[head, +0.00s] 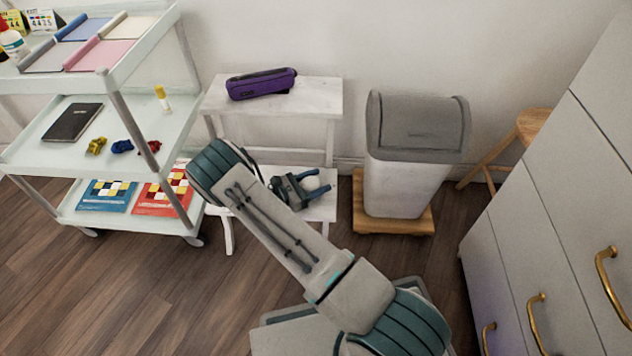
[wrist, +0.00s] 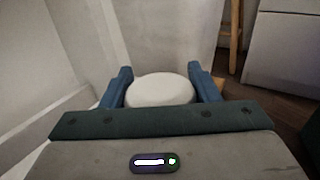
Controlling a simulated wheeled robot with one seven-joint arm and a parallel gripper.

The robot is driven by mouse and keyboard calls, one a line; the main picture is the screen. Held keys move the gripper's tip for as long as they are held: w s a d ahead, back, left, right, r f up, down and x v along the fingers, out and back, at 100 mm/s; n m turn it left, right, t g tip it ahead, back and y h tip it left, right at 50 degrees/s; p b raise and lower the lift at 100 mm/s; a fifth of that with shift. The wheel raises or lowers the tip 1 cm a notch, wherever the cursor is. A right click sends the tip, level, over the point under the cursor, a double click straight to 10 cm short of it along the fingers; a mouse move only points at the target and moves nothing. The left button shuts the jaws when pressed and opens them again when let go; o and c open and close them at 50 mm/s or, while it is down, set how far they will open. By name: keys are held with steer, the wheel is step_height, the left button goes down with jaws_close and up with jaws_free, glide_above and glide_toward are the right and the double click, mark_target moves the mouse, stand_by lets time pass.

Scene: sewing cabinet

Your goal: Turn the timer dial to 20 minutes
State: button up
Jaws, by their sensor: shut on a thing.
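My gripper (head: 313,182) is low at the small white stand, over its lower shelf, seen in the head view. In the wrist view, the blue fingers of my gripper (wrist: 161,78) are on both sides of a white round thing, which looks like the timer dial (wrist: 160,89). The fingers are shut on its left and right sides. Its top is smooth and pale, and I see no numbers or pointer mark on it. The rest of the timer is hidden, so I cannot tell the minute setting. In the head view I cannot make out the timer.
A purple case (head: 262,84) lies on the stand's top (head: 318,97), above my gripper. A shelf cart (head: 50,160) stands at left. A grey-lidded bin (head: 400,185) stands on a wooden base at right. Drawers with brass handles (head: 606,285) are at far right.

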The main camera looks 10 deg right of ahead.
steer(key=o, duration=1)
steer(key=p+v, duration=0.3)
steer(key=v, duration=1)
steer(key=shift+s+a+p, duration=0.1)
steer(key=shift+a+p, duration=0.2)
steer(key=shift+a, duration=0.1)
